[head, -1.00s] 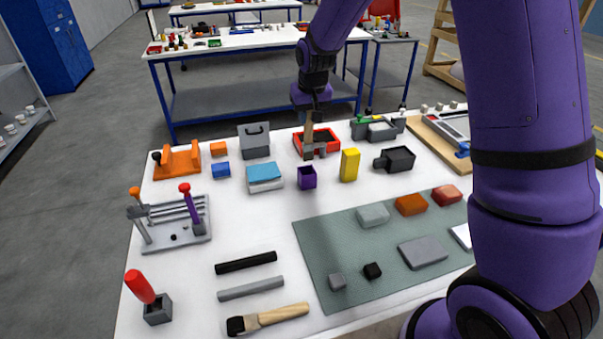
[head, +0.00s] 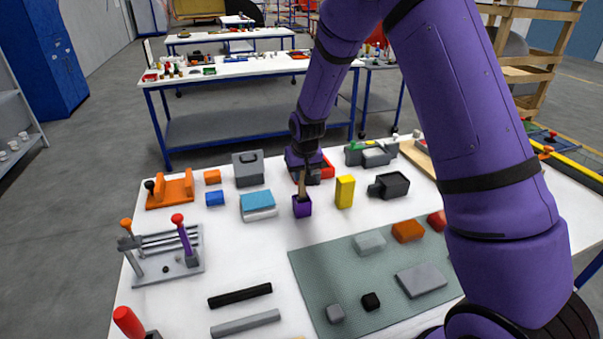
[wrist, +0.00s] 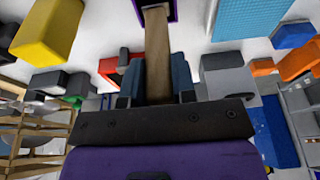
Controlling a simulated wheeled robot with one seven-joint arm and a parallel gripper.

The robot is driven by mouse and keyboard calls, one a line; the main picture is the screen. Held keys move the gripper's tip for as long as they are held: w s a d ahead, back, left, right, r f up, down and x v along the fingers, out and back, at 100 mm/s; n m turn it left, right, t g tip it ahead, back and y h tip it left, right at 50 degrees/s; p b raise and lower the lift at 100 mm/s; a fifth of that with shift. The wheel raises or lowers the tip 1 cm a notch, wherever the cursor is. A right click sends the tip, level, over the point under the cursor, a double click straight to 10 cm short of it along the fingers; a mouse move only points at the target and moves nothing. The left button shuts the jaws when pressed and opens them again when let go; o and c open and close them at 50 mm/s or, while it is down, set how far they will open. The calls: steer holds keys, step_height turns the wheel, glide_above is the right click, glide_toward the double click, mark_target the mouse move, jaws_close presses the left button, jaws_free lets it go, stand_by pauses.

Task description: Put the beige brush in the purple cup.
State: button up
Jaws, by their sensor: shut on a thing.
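My gripper (head: 303,168) is shut on the beige brush (head: 302,187), which hangs down from it with its dark end lowest. In the wrist view the handle (wrist: 157,50) runs up from between the fingers (wrist: 155,82). The purple cup (head: 302,210) stands upright on the white table, directly below the gripper. The brush's lower end reaches the cup's opening and appears to be inside it; how deep I cannot tell. In the wrist view the cup's purple rim (wrist: 174,12) frames the brush at the top edge.
A yellow block (head: 345,192) stands close to the right of the cup. A blue-topped box (head: 258,204) is to its left. A red tray (head: 328,169) sits behind, partly hidden by my gripper.

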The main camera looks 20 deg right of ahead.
steer(key=o, duration=0.9)
steer(key=shift+f, duration=0.1)
steer(key=shift+o, duration=0.2)
steer(key=s+d+f+v, duration=0.1)
steer(key=s+v, duration=0.1)
steer(key=v, duration=0.9)
steer(key=s+d+v, duration=0.1)
steer(key=s+v, duration=0.1)
steer(key=v, duration=0.9)
steer(key=s+d+r, duration=0.1)
steer(key=s+r, duration=0.2)
steer(key=s, duration=0.6)
steer(key=s+d+r+t, duration=0.1)
steer(key=s+d+r, duration=0.1)
steer(key=s, duration=0.8)
steer(key=s+d+r+t, duration=0.1)
steer(key=s+d+r, duration=0.1)
steer(key=s+r, duration=0.3)
steer(key=s, duration=0.4)
steer(key=shift+s, duration=0.35)
